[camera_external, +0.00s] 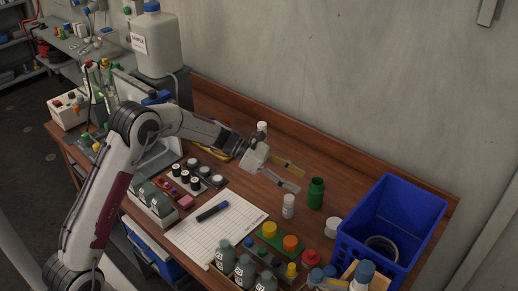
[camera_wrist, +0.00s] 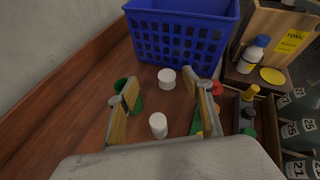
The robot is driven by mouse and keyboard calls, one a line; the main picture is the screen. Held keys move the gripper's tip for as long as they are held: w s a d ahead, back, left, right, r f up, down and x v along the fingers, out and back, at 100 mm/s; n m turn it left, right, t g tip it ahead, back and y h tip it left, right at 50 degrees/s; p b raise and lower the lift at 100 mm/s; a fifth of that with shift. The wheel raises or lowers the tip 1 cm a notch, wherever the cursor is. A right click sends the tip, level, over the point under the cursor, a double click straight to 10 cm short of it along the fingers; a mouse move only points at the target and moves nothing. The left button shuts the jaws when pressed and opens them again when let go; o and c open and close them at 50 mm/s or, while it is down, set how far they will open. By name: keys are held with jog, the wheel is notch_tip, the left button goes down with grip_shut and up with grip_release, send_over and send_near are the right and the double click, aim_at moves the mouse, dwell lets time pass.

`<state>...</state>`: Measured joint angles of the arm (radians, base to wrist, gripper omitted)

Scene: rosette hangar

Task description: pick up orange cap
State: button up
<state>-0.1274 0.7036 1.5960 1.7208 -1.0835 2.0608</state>
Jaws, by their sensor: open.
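An orange cap (camera_external: 290,242) sits on a small green rack near the front right of the bench in the external view, with a yellow-orange cap (camera_external: 269,230) to its left. My gripper (camera_external: 300,180) is open and empty above the bench, behind the caps in the external view. Its two fingers also show apart in the wrist view (camera_wrist: 167,95).
A white cap (camera_wrist: 166,78), a red cap (camera_external: 310,257) and a blue crate (camera_external: 402,207) are to the right. Grey bottles (camera_external: 245,270) line the front edge.

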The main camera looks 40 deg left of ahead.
aim_at(290, 241)
jog(key=s+f+m+g, duration=0.2)
jog(key=f, duration=0.1)
jog(key=s+f+m+g+h, duration=0.1)
jog(key=s+f+m+g, duration=0.1)
jog(key=s+f+m, duration=0.1)
jog(key=s+f+m+g, duration=0.2)
jog(key=s+f, duration=0.1)
jog(key=f, duration=0.1)
jog(key=shift+s+d+f+m+g, duration=0.15)
jog(key=shift+s+f+m+g, duration=0.15)
jog(key=shift+f+g, duration=0.1)
jog(key=shift+s+f, duration=0.25)
jog(key=shift+f, duration=0.3)
jog(key=shift+x, duration=1.25)
jog(key=shift+r+x, duration=0.15)
jog(key=shift+x, duration=1.15)
jog(key=shift+r+x, duration=0.15)
jog(key=shift+x, duration=1.2)
jog(key=shift+d, duration=0.1)
jog(key=c, duration=0.8)
